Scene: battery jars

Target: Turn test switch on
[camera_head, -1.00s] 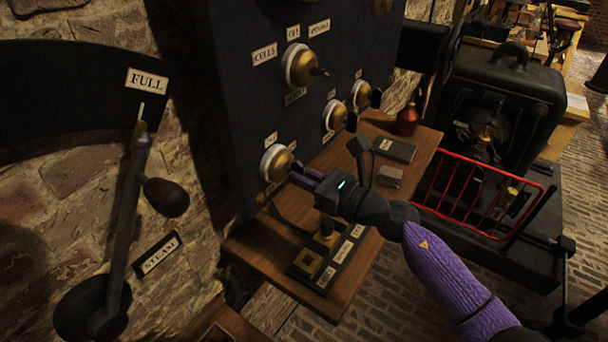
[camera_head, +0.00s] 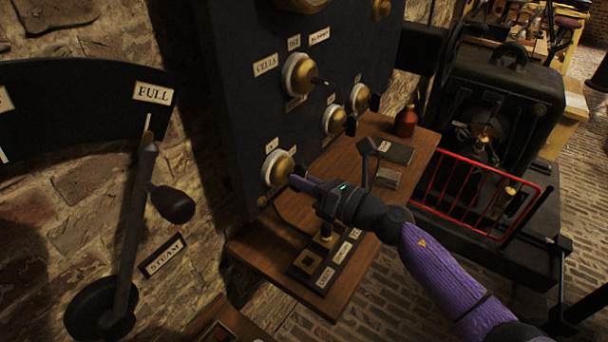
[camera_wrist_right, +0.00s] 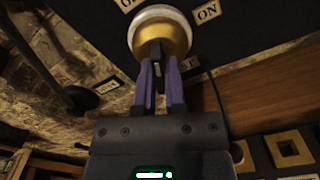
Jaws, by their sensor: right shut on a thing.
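The test switch is a brass dome on a white base at the panel's lower left (camera_head: 277,167). It also shows at the top of the right wrist view (camera_wrist_right: 160,38), with an ON label (camera_wrist_right: 208,11) to its upper right and a partly cut-off label to its upper left. My right gripper (camera_head: 297,182) is at the front of this switch. Its purple fingers (camera_wrist_right: 158,72) are closed on the small dark lever (camera_wrist_right: 157,52), which is mostly hidden between them. My left gripper is not in view.
Other brass switches (camera_head: 300,74) sit higher on the dark panel. A steam lever (camera_head: 130,235) stands left; a red rack (camera_head: 478,192) stands right.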

